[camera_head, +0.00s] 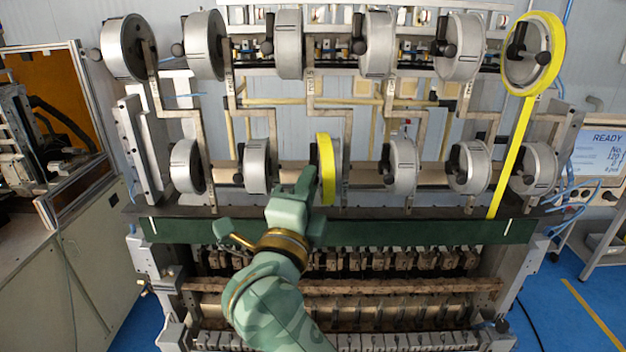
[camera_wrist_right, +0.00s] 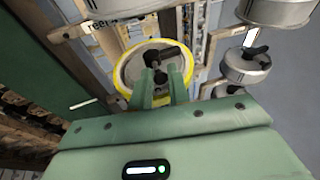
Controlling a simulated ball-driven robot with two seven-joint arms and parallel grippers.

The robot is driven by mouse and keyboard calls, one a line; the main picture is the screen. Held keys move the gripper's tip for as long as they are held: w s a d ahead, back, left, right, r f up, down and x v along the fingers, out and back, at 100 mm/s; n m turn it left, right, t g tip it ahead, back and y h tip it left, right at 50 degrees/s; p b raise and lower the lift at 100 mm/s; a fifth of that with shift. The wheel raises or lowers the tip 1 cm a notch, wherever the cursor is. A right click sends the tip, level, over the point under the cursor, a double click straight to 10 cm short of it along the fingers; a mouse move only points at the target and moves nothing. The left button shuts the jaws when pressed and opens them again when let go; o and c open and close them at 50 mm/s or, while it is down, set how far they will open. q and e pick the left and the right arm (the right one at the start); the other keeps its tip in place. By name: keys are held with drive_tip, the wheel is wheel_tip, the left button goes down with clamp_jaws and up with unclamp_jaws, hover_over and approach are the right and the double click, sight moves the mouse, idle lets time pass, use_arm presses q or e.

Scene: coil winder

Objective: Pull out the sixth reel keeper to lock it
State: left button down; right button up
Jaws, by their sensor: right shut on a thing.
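A grey reel with a yellow rim (camera_head: 327,168) sits third from the left in the lower row. My right gripper (camera_wrist_right: 161,80) is shut on this keeper. The keeper's part between the fingers is partly hidden. My left gripper is not in view.
Another yellow-rimmed reel (camera_head: 557,52) is at the upper right, with a yellow strip (camera_head: 511,157) running down from it. Plain grey reels stand close on both sides of my right gripper. A dark green bar (camera_head: 400,231) crosses below. A screen (camera_head: 603,154) reads READY.

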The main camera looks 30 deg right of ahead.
drive_tip(key=shift+s, duration=0.1)
drive_tip(key=shift+s+a+p, duration=0.4)
drive_tip(key=shift+s+a, duration=0.1)
drive_tip(key=shift+s, duration=0.4)
drive_tip(key=o, duration=0.5)
drive_tip(key=shift+s, duration=0.1)
